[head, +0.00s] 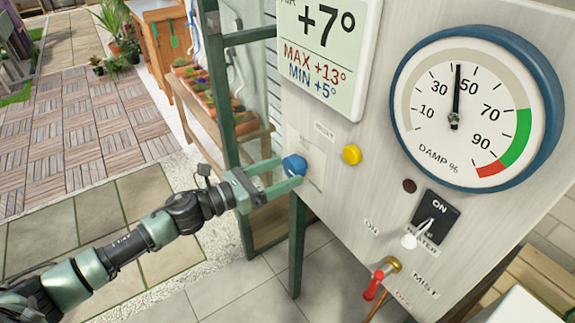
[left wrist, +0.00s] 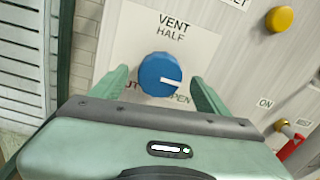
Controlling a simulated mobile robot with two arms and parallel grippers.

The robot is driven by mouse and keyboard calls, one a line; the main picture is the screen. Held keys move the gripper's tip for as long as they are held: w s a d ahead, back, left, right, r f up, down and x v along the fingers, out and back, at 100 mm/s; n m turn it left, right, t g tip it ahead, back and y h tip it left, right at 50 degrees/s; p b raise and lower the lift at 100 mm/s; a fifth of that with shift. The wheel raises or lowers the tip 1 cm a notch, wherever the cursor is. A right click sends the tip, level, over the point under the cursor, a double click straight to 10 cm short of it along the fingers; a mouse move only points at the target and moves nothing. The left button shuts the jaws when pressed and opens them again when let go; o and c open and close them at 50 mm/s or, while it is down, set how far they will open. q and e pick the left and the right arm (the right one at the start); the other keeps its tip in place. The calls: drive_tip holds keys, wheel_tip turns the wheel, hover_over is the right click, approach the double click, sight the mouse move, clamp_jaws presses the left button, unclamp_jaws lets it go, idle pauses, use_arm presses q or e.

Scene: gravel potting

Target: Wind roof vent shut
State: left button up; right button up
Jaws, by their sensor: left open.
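The blue vent knob (head: 294,165) sits on the pale control panel (head: 330,215). In the left wrist view the knob (left wrist: 160,74) stands below the words VENT and HALF, and its white mark points right and slightly down, toward the OPEN side. The label at its lower left is partly hidden by a finger. My left gripper (head: 288,172) is open at the knob. Its green fingers (left wrist: 160,88) lie on either side of the knob, with gaps showing between. Whether the tips reach past its face is hard to tell. My right gripper is out of view.
Right of the knob are a yellow button (head: 351,154), a black heater switch (head: 436,218), a red-handled mist tap (head: 374,285) and a round damp gauge (head: 478,107). A temperature display (head: 325,50) is above. A green frame post (head: 297,245) stands below the knob.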

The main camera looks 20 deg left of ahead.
use_arm(q)
drive_tip(key=shift+x, duration=1.05)
drive_tip(key=shift+a, duration=0.1)
drive_tip(key=shift+c, duration=0.4)
drive_tip(key=c, duration=1.3)
